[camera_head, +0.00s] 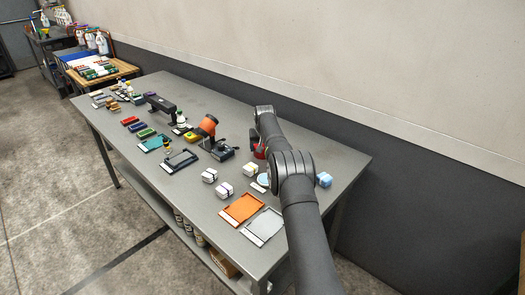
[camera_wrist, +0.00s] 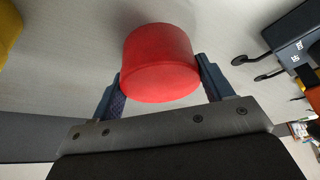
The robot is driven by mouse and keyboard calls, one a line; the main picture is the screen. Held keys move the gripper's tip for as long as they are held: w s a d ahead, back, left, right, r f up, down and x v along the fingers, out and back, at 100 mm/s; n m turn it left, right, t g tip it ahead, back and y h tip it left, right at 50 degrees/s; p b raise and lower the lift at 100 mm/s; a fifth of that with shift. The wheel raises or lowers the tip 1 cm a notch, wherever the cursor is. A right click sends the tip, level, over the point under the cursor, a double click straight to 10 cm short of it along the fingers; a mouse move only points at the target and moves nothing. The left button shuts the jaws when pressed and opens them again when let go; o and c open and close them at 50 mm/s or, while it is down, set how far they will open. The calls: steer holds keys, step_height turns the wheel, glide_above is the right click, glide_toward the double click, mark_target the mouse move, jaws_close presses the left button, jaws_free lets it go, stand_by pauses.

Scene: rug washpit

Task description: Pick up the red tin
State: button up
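The red tin (camera_wrist: 160,65) is a short, plain red cylinder in the middle of the wrist view. My gripper (camera_wrist: 159,68) has one finger on each side of it, and both fingers appear to touch its sides. The gripper looks shut on the tin. In the head view only a small part of the red tin (camera_head: 259,153) shows beside my arm, which hides the rest and most of the gripper. I cannot tell whether the tin touches the table.
The grey table (camera_head: 310,150) carries many items. An orange tray (camera_head: 243,209), a pale tray (camera_head: 264,226), white blocks (camera_head: 224,190) and a blue block (camera_head: 323,180) are near my arm. An orange-and-black tool (camera_head: 206,128) stands to the left. The table's back right is clear.

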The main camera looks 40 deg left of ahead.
steer(key=shift+c, duration=0.7)
steer(key=shift+r, duration=0.1)
